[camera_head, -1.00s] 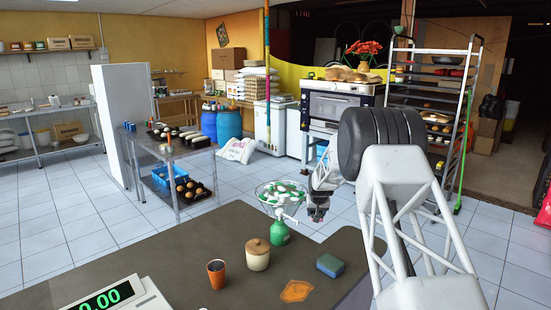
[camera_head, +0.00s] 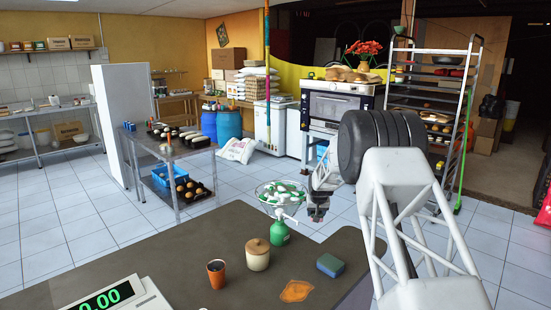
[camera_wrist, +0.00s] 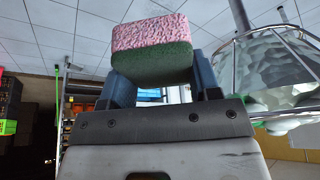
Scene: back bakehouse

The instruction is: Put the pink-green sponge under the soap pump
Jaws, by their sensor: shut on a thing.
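The pink-green sponge (camera_wrist: 150,37) is between the fingers of my gripper (camera_wrist: 160,78) in the wrist view, pink layer and green layer both showing. My gripper is shut on it. In the head view my gripper (camera_head: 318,213) hangs just right of the green soap pump (camera_head: 279,236), above the counter's far edge. The pump is a green bottle with a white spout, upright on the dark counter. I cannot make out the held sponge in the head view. The spot under the spout shows no sponge.
A wire basket (camera_head: 262,197) of green and white pieces is close behind the pump; its wires show at right in the wrist view (camera_wrist: 238,62). The counter (camera_head: 200,262) also holds a lidded jar (camera_head: 257,258), terracotta cup (camera_head: 216,275), orange cloth (camera_head: 296,291), blue sponge (camera_head: 330,265) and scale (camera_head: 125,297).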

